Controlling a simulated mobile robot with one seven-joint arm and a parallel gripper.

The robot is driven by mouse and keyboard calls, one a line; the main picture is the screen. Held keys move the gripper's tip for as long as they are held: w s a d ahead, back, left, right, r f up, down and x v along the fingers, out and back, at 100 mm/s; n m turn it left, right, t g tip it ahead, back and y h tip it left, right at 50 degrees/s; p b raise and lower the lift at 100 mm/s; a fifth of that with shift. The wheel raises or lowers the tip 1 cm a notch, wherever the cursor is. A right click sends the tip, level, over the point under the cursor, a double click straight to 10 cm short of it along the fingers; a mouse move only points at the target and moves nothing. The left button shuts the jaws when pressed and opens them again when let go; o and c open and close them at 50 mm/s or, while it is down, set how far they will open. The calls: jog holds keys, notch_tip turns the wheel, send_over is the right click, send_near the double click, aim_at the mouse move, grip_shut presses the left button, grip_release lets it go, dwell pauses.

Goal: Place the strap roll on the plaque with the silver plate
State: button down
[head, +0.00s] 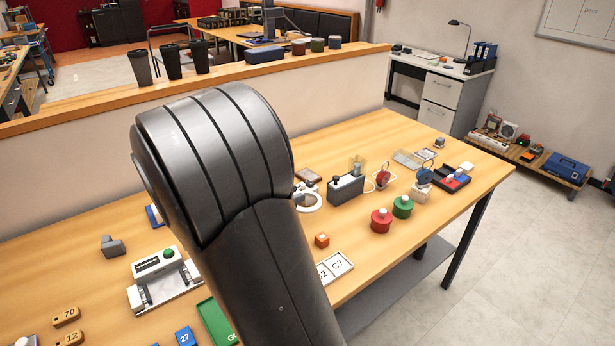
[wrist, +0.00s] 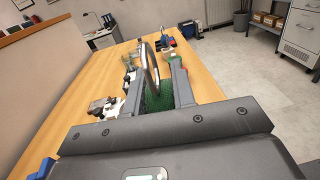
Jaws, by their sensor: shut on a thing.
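In the wrist view my gripper (wrist: 157,68) is closed around a thin upright ring with a dark face and pale edge, which looks like the strap roll (wrist: 150,62). It is seen nearly edge-on between the fingers, above the table. In the head view my own arm hides the gripper and the roll. A small flat plaque with a pale, silver-looking plate (head: 427,153) lies near the table's back right. Another small dark-framed plaque (head: 308,176) lies beside the arm; its plate looks browner, but is too small to be sure.
Near the plaques are a clear tray (head: 407,159), a grey box device (head: 345,189) and a red-and-black tray (head: 452,180). Red (head: 381,220) and green (head: 402,207) containers stand farther forward. A white label machine (head: 160,273) is at left.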

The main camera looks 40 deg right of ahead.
jog(key=w+d, duration=1.2)
jog(key=w, duration=0.4)
jog(key=n+t, duration=0.1)
jog(key=t, duration=0.1)
send_over(311, 173)
notch_tip(311, 173, down, 11)
jog(key=shift+a+f, duration=0.1)
jog(key=shift+f, duration=1.9)
jog(key=shift+f, duration=0.15)
jog(key=c, duration=1.2)
grip_release()
